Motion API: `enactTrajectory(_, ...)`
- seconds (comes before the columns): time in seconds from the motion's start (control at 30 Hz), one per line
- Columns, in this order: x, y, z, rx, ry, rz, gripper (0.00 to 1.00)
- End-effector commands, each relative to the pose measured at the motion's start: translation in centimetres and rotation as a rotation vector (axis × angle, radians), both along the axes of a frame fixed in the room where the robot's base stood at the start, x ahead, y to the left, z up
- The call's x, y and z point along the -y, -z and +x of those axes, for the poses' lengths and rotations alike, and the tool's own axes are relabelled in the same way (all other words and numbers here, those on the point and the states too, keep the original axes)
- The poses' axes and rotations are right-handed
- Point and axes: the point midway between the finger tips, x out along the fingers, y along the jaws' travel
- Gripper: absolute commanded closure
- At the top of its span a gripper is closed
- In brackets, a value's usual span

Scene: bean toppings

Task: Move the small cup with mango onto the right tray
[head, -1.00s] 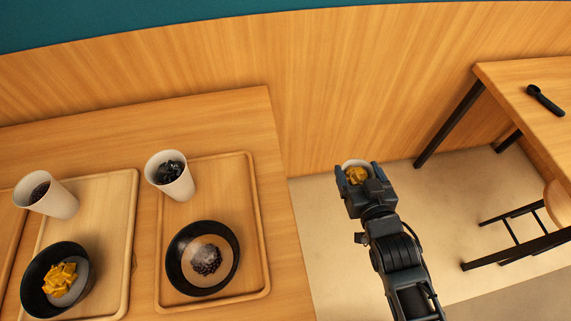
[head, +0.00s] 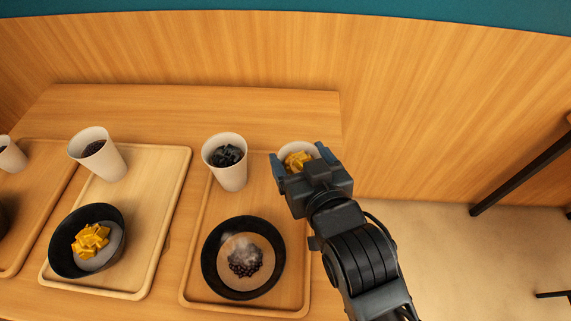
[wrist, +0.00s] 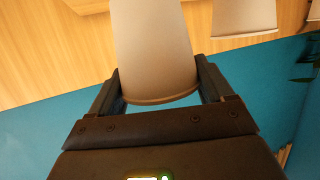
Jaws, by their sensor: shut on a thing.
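The small cup with mango (head: 298,147) is white with yellow cubes, held between the fingers of my gripper (head: 304,164) in the head view. The wrist view shows the cup's pale side (wrist: 152,50) between both fingers. My gripper is shut on it. In the head view the cup appears over the right back corner of the right tray (head: 205,292), a wooden tray; its lower part is hidden by my gripper, and I cannot tell its height above the tray.
On the right tray stand a white cup with dark jelly (head: 228,172) and a black bowl with beans (head: 243,278). The middle tray (head: 140,225) carries another white cup (head: 98,153) and a black bowl with mango (head: 88,240). The table ends just right of the right tray.

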Motion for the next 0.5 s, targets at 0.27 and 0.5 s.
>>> enactTrajectory(0.27, -2.5, 2.4, 3.3, 0.002, 0.001, 0.0, 0.55)
enactTrajectory(0.5, -2.7, 4.6, 3.6, -0.002, 0.001, -0.001, 0.55)
